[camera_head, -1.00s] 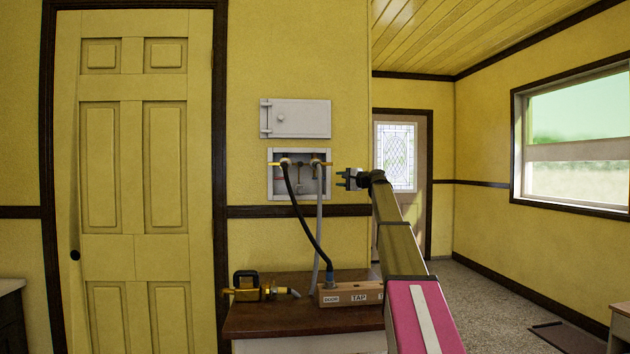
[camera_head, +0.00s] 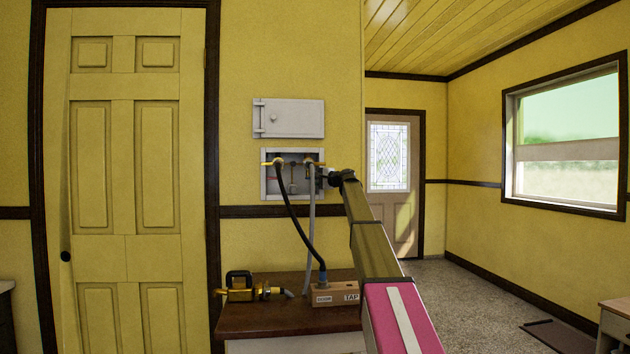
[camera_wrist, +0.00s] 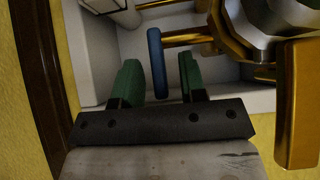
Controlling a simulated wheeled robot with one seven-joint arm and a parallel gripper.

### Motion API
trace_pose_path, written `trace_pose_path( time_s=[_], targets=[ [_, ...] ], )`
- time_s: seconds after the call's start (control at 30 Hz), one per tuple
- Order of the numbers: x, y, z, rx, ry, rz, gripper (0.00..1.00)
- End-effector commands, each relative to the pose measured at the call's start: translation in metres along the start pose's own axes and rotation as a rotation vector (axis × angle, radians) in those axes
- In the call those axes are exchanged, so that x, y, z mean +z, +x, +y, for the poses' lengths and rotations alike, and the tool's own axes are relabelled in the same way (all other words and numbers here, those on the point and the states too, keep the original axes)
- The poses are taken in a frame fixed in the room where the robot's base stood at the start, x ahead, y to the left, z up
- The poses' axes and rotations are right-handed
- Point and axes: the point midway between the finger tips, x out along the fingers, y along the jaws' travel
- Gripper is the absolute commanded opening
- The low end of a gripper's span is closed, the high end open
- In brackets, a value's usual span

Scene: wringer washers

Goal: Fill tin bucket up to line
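A recessed white wall box (camera_head: 268,183) holds two brass valves, the left one (camera_head: 279,162) with a black hose (camera_head: 292,213) and the right one (camera_head: 308,162) with a grey hose (camera_head: 312,225). My gripper (camera_head: 323,178) is at the box's right edge, partly hidden in the head view. In the wrist view, my gripper (camera_wrist: 160,80) is open, with green finger pads. A blue handle end (camera_wrist: 156,62) on a brass stem (camera_wrist: 190,38) is between the pads, nearer the left one; I cannot tell whether they touch. No tin bucket is in view.
Below the box, a brown-topped table (camera_head: 270,320) bears a wooden block labelled TAP (camera_head: 335,293) and a black-and-brass device (camera_head: 241,287). In the wrist view, a thick brass bar (camera_wrist: 297,105) is close on the right. Open floor (camera_head: 465,300) lies to the right.

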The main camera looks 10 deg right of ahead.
Motion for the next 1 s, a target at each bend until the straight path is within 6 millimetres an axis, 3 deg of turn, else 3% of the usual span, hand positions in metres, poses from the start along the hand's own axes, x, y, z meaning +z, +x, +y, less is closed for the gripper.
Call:
trace_pose_path(
  time_s=[0.03,0.07,0.17,0.37,0.7,1.0],
  targets=[
    [0.0001,-0.0002,-0.0001,0.000,0.000,0.000,0.38],
    [0.0000,-0.0003,-0.0001,0.000,0.000,0.000,0.32],
    [0.0000,-0.0004,-0.0001,0.000,0.000,0.000,0.00],
    [0.0009,-0.0009,0.0001,0.000,0.000,0.007,0.00],
    [0.0063,-0.0054,0.0004,0.001,0.000,0.185,0.00],
    [0.0051,-0.0053,0.0000,0.000,-0.001,0.206,0.00]
  ],
)
